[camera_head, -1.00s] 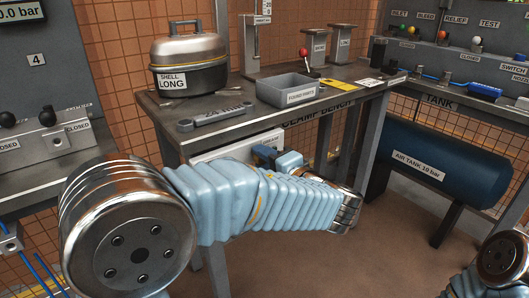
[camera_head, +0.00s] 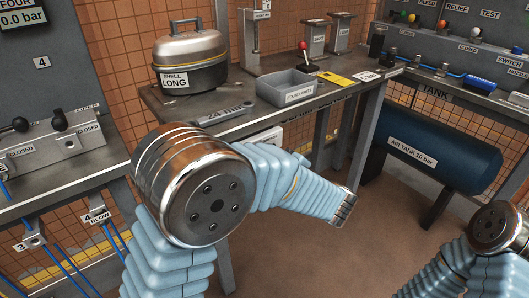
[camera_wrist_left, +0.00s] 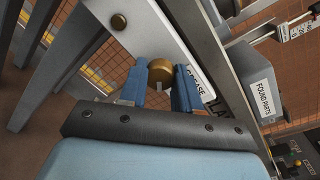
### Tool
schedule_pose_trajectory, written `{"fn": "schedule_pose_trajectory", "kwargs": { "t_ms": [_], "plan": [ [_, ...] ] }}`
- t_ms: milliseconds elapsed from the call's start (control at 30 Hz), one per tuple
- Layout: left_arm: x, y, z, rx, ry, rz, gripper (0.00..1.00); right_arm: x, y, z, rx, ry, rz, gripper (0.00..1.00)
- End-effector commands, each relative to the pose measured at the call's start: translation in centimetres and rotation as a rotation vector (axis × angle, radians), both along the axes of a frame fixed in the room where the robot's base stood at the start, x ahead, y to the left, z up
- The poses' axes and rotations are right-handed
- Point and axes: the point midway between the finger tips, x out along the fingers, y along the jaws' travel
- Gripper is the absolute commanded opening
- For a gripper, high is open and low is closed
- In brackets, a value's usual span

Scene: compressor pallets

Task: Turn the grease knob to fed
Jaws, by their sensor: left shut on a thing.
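The brass grease knob (camera_wrist_left: 160,71) sits on a white panel (camera_wrist_left: 135,20) in the left wrist view, beside a partly covered label (camera_wrist_left: 199,82) that reads GREASE. My left gripper (camera_wrist_left: 160,85) has one blue finger on each side of the knob and is shut on it. Its fingers cover part of the knob, and I cannot read which setting it points at.
The clamp bench (camera_head: 243,127) holds a wrench (camera_head: 215,112), a grey found-parts bin (camera_head: 288,88) and a lidded pot labelled SHELL LONG (camera_head: 190,62). A blue air tank (camera_head: 440,155) stands at right. Bench legs (camera_wrist_left: 38,60) are close by in the wrist view. Floor between bench and tank is clear.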

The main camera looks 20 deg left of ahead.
Motion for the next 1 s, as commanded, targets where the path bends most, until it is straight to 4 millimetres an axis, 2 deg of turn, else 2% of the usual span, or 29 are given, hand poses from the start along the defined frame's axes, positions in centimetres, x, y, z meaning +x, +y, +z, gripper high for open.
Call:
{"fn": "schedule_pose_trajectory", "kwargs": {
  "t_ms": [600,1000],
  "plan": [
    [0.01,-0.12,-0.29,0.354,0.459,-0.003,0.02,-0.01,0.02,0.16,0.0,0.001,0.0,0.43],
    [-0.03,-0.14,-0.37,0.529,0.681,-0.004,0.02,-0.01,0.01,0.15,0.0,0.001,0.0,0.43]
  ]
}}
